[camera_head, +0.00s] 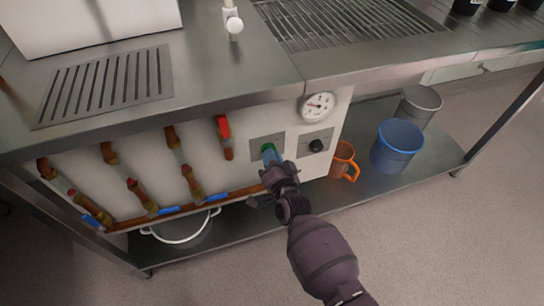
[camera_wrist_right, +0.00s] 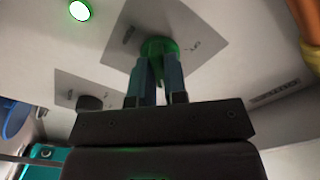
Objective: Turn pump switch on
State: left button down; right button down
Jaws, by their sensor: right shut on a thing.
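The pump switch, a green round knob (camera_head: 266,147), sits on a grey plate on the white front panel under the counter. It also shows in the right wrist view (camera_wrist_right: 159,47), with small lettering on the plate on both sides, too blurred to read surely. My right gripper (camera_head: 271,156) reaches up to the panel from below. Its blue fingers (camera_wrist_right: 157,75) are shut on the knob and hide part of it. A round green-rimmed lamp (camera_wrist_right: 80,10) glows bright on the panel. My left gripper is not in view.
Right of the switch are a black knob (camera_head: 316,145) and a dial gauge (camera_head: 318,106). Pipes with a red-handled valve (camera_head: 224,128) run along the left. The lower shelf holds an orange jug (camera_head: 342,160), a blue bucket (camera_head: 397,146), a grey bucket (camera_head: 418,103) and a pot (camera_head: 181,232).

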dwell(0.5)
jog(key=c, duration=1.1)
grip_release()
jog(key=shift+c, duration=0.2)
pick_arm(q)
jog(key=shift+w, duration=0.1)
